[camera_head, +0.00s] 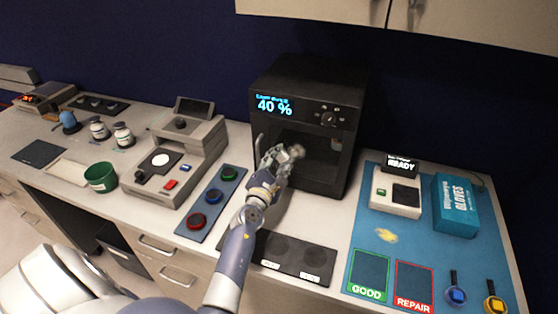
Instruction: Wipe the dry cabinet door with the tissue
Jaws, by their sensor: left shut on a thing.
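The dry cabinet (304,118) is a black box at the back of the counter with a lit display reading "40 %". Its dark door (318,150) faces me, and small items show faintly behind it. My left gripper (290,156) is in front of the door, shut on a small pale, crumpled thing that looks like the tissue (296,151). Whether the tissue touches the door I cannot tell. My left forearm covers the lower left part of the cabinet front. My right gripper is not in view.
A blue mat (415,262) on the right bears a "READY" device (396,196), a gloves box (456,205) and GOOD and REPAIR areas. A button panel (212,203), a grey instrument (180,158) and a green cup (101,177) stand left. A dark pad (296,256) lies before the cabinet.

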